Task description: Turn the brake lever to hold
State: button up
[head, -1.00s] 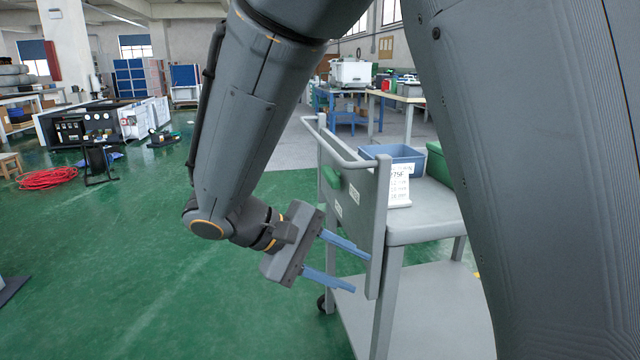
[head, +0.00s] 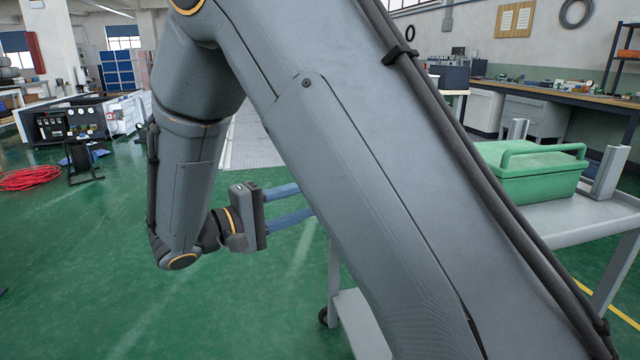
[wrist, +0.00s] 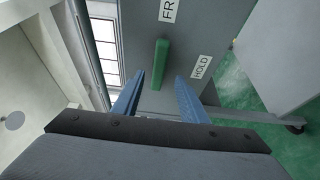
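The brake lever (wrist: 160,63) is a short green bar on the grey panel (wrist: 199,34) of the cart, seen in the wrist view. It runs nearly straight up and down in that picture. A white HOLD label (wrist: 202,67) is to its right, and another label starting "FR" (wrist: 169,10) is above. My gripper (wrist: 159,82) is open, its two blue fingers on either side of the lever in the picture; I cannot tell whether they touch it. In the head view my gripper (head: 306,201) points right, and my arm hides the lever and panel.
The grey cart (head: 560,222) carries a green toolbox (head: 535,172) on its top. A red cable coil (head: 30,178) lies on the floor at far left. The green floor left of my gripper is clear.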

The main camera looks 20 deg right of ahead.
jog(key=x, duration=0.7)
jog(key=shift+w+d+b, duration=0.25)
jog(key=shift+w+b, duration=0.2)
grip_shut()
